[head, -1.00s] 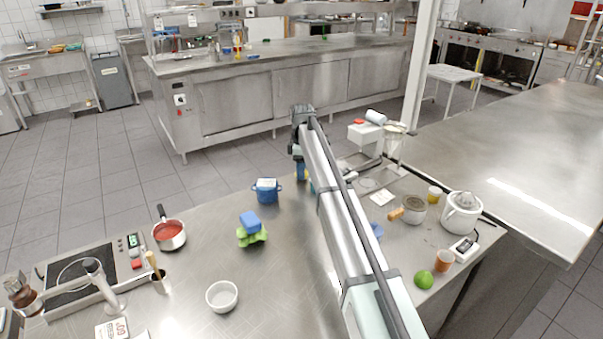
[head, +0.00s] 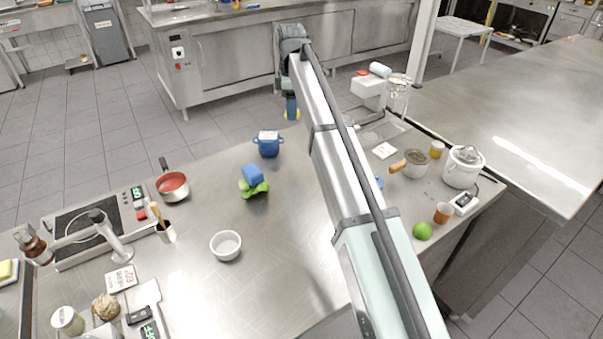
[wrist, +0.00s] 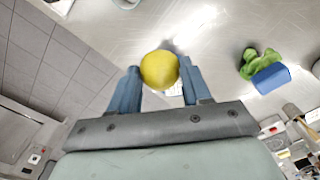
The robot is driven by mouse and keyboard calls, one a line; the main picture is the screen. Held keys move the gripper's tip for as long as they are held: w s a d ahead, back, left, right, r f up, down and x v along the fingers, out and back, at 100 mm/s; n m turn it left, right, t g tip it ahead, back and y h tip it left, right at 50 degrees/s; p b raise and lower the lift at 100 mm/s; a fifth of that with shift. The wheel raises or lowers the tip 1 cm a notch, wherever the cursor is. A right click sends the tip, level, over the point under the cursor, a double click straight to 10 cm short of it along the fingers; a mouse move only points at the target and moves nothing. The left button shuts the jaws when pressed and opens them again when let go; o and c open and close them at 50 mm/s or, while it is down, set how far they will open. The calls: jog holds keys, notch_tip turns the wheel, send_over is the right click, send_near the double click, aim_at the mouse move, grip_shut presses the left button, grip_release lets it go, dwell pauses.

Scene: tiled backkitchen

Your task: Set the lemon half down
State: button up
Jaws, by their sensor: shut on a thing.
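My gripper (head: 291,110) is at the far end of my outstretched arm, near the counter's back edge in the head view. It is shut on the yellow lemon half (wrist: 160,69), which sits between the two blue fingers in the wrist view. In the head view only a small yellow bit of the lemon half (head: 292,115) shows under the fingers. It appears held above the steel counter (head: 285,215), apart from its surface. The lemon's cut face is not clearly visible.
A blue pot (head: 268,148) stands left of my gripper. A blue sponge (head: 253,173) rests on a green cloth (head: 254,190). A white bowl (head: 226,245) and a red-filled saucepan (head: 172,187) are nearer left. A lime (head: 422,231) lies right of my arm.

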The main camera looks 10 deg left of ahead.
send_over(302, 177)
jog(key=f, duration=0.2)
jog(key=shift+m, duration=0.4)
jog(key=shift+s+f, duration=0.1)
jog(key=shift+f, duration=4.95)
jog(key=shift+f, duration=0.1)
jog(key=o, duration=1)
jog(key=shift+o, duration=0.2)
notch_tip(302, 177, up, 12)
